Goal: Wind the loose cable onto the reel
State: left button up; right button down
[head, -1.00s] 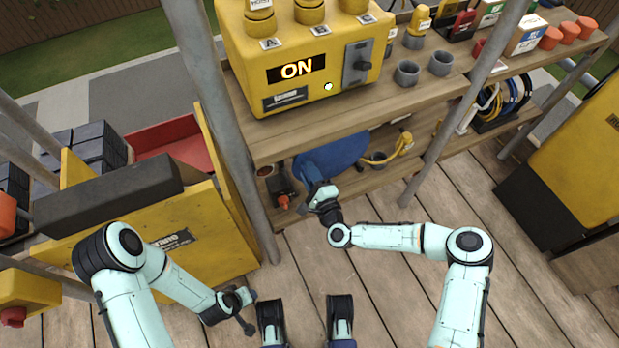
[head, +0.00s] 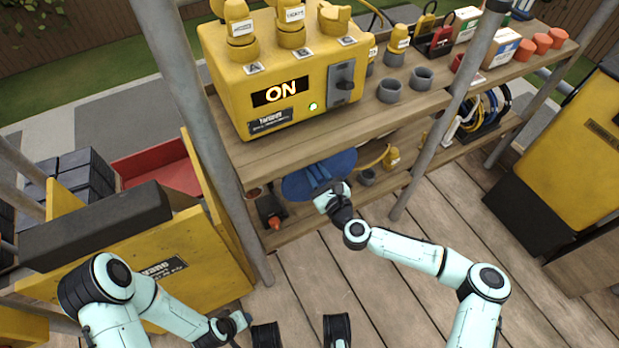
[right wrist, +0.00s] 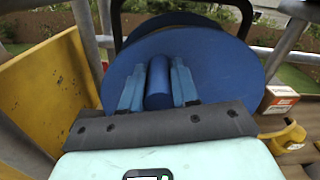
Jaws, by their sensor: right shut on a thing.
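The blue reel (head: 345,161) stands on the lower shelf under the yellow control box; its round face fills much of the right wrist view (right wrist: 215,58). My right gripper (head: 322,180) is at the reel's face. In the right wrist view its two blue fingers (right wrist: 158,88) are shut on the reel's blue cylindrical handle (right wrist: 158,75). A yellow cable (head: 377,158) runs beside the reel to a yellow connector (head: 392,158); where it meets the reel is hidden. My left gripper (head: 236,325) is low at the left, away from the reel; its jaws are unclear.
The yellow control box (head: 280,95), reading ON, and grey cups (head: 390,90) sit on the upper shelf. A grey pole (head: 440,120) stands right of the reel. A dark tool with an orange tip (head: 271,210) lies left of it. Deck boards in front are clear.

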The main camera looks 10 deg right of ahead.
jog(key=shift+w+d+r+m, duration=0.2)
jog(key=shift+d+m, duration=0.35)
jog(key=shift+m, duration=0.1)
jog(key=shift+w+d+r+m, duration=0.15)
jog(key=shift+w+d+m, duration=0.05)
jog(key=shift+d+m, duration=0.4)
jog(key=c, duration=0.8)
grip_release()
jog(key=shift+c, duration=0.2)
jog(key=shift+s, duration=0.1)
pick_arm(q)
jog(key=r, duration=0.1)
jog(key=s+d+r+p, duration=0.1)
jog(key=s+r+p, duration=0.1)
jog(key=shift+d+h, duration=0.3)
jog(key=shift+d, duration=0.05)
pick_arm(e)
jog(key=v, duration=1.3)
